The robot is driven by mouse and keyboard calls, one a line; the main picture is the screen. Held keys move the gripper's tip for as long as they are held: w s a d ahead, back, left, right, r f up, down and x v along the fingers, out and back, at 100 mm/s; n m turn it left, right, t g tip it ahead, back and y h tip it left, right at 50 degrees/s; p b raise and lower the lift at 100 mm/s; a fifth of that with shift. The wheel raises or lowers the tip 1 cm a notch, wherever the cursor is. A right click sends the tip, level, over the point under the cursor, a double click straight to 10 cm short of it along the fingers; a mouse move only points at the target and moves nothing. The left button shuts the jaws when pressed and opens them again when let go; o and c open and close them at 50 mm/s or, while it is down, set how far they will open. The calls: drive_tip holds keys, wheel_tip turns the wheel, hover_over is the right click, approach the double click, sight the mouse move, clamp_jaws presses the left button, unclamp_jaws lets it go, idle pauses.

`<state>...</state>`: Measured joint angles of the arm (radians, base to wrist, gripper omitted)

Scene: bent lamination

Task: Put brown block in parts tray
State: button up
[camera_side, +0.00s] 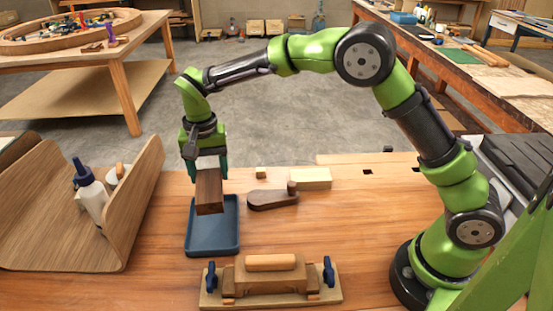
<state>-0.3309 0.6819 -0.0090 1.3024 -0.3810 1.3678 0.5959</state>
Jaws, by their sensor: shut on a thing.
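The brown block (209,192) is a dark wooden bar with a paler top. My gripper (207,166) is shut on it, with a teal finger on each side of its upper part. The block hangs tilted in the picture, in front of and over the back part of the parts tray (213,246). The parts tray is a shallow blue tray on the bench, and its bare floor shows in front of the block. The block hides part of the tray's back rim. I cannot tell exactly how high the block is above the tray.
A curved wooden shell (135,200) with a white glue bottle (95,200) stands at left. A clamped wooden form (270,280) lies in front. A dark wooden tool (272,197), a pale block (311,179) and a small cube (261,173) lie right of the tray. The bench's right middle is clear.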

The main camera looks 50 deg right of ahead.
sight(214, 224)
drive_tip(key=shift+m, duration=0.4)
drive_tip(key=shift+f, duration=0.2)
drive_tip(key=shift+m, duration=0.3)
wheel_tip(214, 224, down, 10)
drive_tip(key=shift+r, duration=0.2)
drive_tip(key=shift+f, duration=0.2)
drive_tip(key=o, duration=1.1)
drive_tip(key=shift+o, duration=0.2)
